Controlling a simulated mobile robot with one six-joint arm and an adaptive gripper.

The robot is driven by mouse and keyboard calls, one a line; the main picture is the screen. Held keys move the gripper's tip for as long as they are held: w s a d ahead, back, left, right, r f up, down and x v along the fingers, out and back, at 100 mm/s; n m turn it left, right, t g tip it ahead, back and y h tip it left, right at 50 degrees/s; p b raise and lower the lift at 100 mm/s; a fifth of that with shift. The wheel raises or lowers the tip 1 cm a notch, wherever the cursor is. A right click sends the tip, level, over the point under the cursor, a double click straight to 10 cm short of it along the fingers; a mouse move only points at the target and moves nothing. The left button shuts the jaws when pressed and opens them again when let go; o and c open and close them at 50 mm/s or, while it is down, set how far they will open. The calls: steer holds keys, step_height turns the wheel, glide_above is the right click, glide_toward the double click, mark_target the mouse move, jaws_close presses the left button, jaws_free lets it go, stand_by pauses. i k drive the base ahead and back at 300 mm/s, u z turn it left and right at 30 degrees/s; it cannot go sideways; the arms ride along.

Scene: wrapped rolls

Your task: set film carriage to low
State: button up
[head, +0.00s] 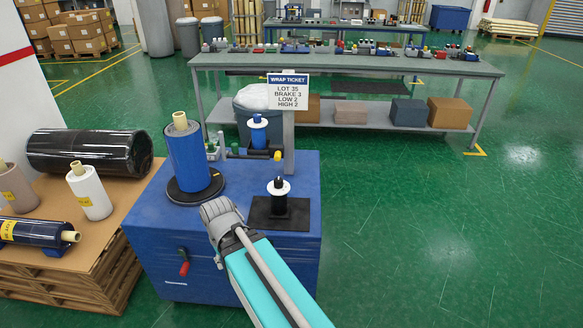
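A blue machine base (290,265) stands in front of me with a grey mast (289,150) at its back. A blue, white-topped part (258,132) sits beside the mast on a dark arm with a yellow knob (277,156); it may be the film carriage, but I cannot tell its height setting. A blue film roll (188,158) with a tan core stands upright on a black disc (175,192). A black post with a white disc (278,187) stands on a black plate (260,215). My gripper (218,212) is over the base's front left; its fingers are unclear.
A sign (288,92) reads "WRAP TICKET, LOT 35, BRAKE 3, LOW 2, HIGH 2". A red handle (184,268) is on the base's front. A pallet (85,275) with wrapped rolls stands left. A grey workbench (400,66) is behind. The green floor at right is clear.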

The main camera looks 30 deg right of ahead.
mark_target(276, 152)
steer(key=k, duration=0.8)
steer(key=z, duration=0.7)
steer(key=i, duration=1)
steer(key=u, duration=0.05)
